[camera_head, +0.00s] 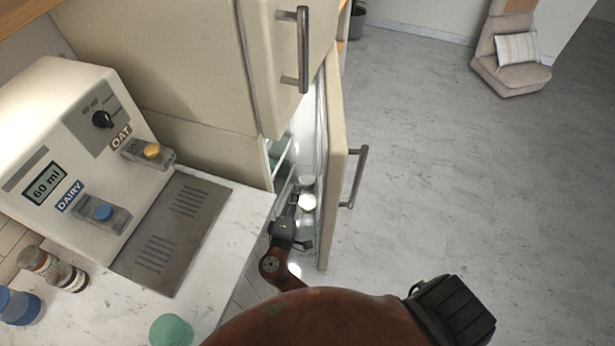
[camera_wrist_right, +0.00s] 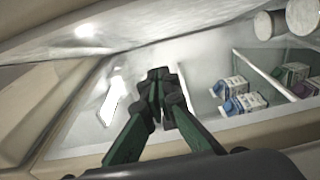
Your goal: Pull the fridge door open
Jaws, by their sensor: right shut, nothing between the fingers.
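The lower cream fridge door (camera_head: 336,165) stands partly open, with its dark bar handle (camera_head: 354,178) on the outer face. My right gripper (camera_head: 292,216) is in the gap between this door and the fridge body, clear of the handle. In the right wrist view its green and black fingers (camera_wrist_right: 156,90) are closed together and empty, in front of the lit fridge interior. I cannot tell whether they touch the door. My left gripper is not in view.
The upper fridge door (camera_head: 290,70) with its own handle (camera_head: 303,50) is shut. Cartons (camera_wrist_right: 243,104) stand inside the fridge. A milk dispenser (camera_head: 85,160) and a green cup (camera_head: 171,330) are on the counter (camera_head: 235,215). The floor (camera_head: 450,170) right of the door is clear.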

